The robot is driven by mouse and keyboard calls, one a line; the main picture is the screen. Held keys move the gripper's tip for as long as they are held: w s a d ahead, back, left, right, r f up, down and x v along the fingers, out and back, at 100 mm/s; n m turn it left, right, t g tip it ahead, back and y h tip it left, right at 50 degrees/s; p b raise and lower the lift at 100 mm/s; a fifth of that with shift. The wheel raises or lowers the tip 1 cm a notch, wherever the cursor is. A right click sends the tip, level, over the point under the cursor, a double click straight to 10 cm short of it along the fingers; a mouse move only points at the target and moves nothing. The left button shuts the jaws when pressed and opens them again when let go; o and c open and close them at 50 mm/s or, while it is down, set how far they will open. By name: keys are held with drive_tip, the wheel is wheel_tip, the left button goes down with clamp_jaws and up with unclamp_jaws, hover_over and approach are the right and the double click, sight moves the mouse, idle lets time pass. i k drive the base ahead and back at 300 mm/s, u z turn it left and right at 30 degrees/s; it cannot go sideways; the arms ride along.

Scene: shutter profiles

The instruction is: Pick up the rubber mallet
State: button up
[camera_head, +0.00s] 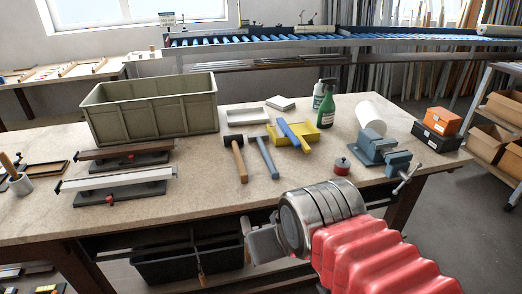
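A mallet with a dark head and a wooden handle, which looks like the rubber mallet (239,160), lies on the workbench (330,215) near the middle, its handle toward the front edge. A hammer with a grey-blue handle (266,160) lies close to its right. My gripper (258,242) is at the lower middle, in front of the bench edge in the picture and apart from the mallet. Its fingers are mostly hidden by the wrist, so I cannot tell whether they are open.
A large olive crate (150,112) stands behind left of the mallet. Two clamp-like fixtures (118,186) lie at left. Bare bench lies in front of the mallet.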

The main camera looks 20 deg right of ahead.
sight(233, 140)
drive_tip(key=z, duration=0.15)
drive_tip(key=i, duration=1)
drive_tip(key=z, duration=0.05)
drive_tip(key=k, duration=0.5)
drive_tip(key=z, duration=1.2)
